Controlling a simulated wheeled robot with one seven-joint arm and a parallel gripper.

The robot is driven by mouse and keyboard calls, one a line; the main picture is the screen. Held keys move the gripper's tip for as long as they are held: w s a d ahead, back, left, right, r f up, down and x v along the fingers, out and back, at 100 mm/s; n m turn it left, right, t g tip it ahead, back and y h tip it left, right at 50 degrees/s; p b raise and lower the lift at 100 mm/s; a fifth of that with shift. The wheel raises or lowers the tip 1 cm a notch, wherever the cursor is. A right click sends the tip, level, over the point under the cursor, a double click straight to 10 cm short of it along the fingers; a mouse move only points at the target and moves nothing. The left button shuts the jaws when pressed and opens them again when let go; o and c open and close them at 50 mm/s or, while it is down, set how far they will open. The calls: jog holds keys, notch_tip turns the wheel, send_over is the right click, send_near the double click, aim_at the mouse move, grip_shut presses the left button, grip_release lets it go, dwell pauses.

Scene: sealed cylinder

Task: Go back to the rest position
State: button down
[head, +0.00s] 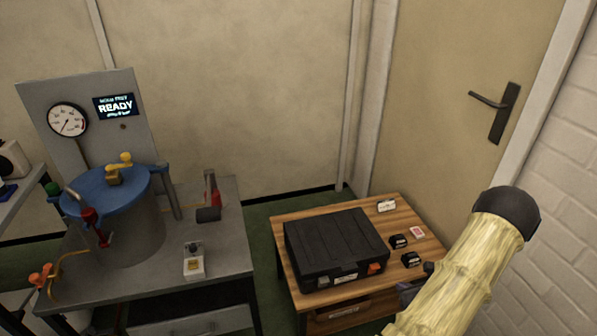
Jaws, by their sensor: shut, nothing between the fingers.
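My arm (465,265) rises from the bottom right, a pale yellow sleeve-like link with a black rounded cap at its upper end. It covers the right front part of the wooden table. My gripper's fingers do not show; a small dark grey part beside the arm, over the table's right front edge, is too hidden to make out. A sealed grey cylinder (130,228) with a blue lid (105,192) stands on the grey bench at the left. A yellow handle (120,168) sits on the lid, and a red clamp-like part (92,222) is at its front.
The grey bench (222,265) also bears a red-and-black tool (211,198) and a small white switch box (194,262). A gauge (67,120) and a READY screen (116,105) are behind. The wooden table (290,215) holds a black case (335,248) and several small items. A door (450,70) stands behind.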

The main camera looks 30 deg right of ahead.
jog(key=w+a+r+n+g+y, duration=0.2)
jog(key=w+a+r+n+y, duration=0.4)
jog(key=a, duration=0.5)
jog(key=w+a+r+n+g+y, duration=0.15)
jog(key=w+a+r+n, duration=0.3)
jog(key=a+n, duration=0.5)
jog(key=s+a+r+n+g+h, duration=0.25)
jog(key=a+r+n, duration=0.35)
jog(key=a+n, duration=0.45)
jog(key=s+a+r+n+g+h, duration=0.1)
jog(key=a+r+n+h, duration=0.2)
jog(key=a+r+n, duration=0.55)
notch_tip(320, 180, up, 17)
jog(key=a+n+p, duration=0.1)
jog(key=n+p, duration=0.3)
jog(key=p, duration=1.5)
jog(key=shift+s, duration=0.1)
